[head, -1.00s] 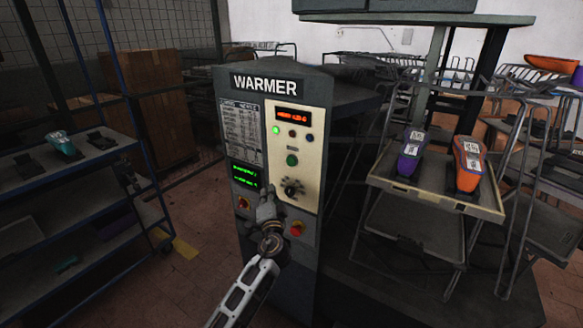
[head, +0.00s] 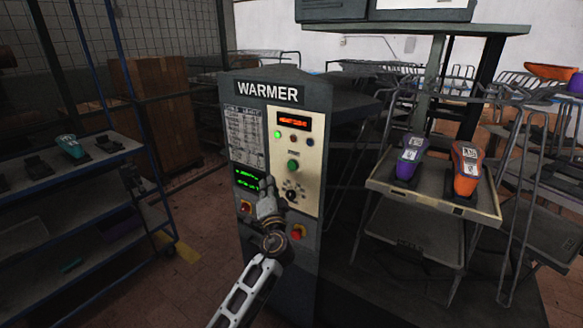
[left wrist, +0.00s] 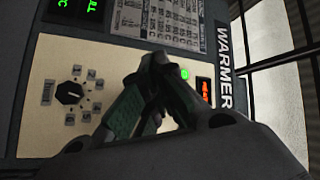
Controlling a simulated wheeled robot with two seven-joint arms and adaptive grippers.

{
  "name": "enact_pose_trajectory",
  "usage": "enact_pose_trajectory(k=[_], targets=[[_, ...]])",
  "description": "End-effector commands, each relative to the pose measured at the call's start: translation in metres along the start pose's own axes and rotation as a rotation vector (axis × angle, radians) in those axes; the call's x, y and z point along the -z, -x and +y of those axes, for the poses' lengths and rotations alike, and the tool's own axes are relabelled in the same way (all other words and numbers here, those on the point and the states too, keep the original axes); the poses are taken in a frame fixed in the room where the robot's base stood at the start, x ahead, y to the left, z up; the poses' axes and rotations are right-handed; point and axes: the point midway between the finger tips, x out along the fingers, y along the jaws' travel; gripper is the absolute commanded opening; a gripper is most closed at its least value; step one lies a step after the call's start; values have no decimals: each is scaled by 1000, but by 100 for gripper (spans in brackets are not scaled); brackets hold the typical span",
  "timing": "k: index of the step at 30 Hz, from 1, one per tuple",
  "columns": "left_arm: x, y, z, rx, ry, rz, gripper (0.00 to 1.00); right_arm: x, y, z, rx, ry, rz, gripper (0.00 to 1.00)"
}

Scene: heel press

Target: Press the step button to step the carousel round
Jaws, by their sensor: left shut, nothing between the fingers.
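The warmer's cream control panel (head: 310,170) carries a round green button (head: 293,165), the likely step button; its label is too small to read. My left gripper (head: 267,183) is shut and empty, in front of the panel, below and left of that button. In the left wrist view my shut fingers (left wrist: 157,62) cover part of the panel, and the green button is hidden behind them. The carousel's front tray (head: 430,198) stands to the right, bearing a purple shoe-shaped piece (head: 410,160) and an orange one (head: 466,168). My right gripper is not in view.
A black knob (head: 291,193) sits below the green button, and it also shows in the left wrist view (left wrist: 69,92). A lit green lamp (head: 278,134) is above. A blue-framed rack (head: 100,165) stands at left.

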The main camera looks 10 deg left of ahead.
Motion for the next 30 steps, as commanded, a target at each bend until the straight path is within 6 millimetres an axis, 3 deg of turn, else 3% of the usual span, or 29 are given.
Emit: enact_pose_trajectory(k=[8,16,24,30], targets=[[9,-12,9,0,1,1,0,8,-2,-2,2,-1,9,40],[21,-29,22,0,1,1,0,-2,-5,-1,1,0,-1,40],[32,-44,33,1,2,1,0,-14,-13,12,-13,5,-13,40],[38,-53,40,1,1,0,0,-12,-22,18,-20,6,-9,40]])
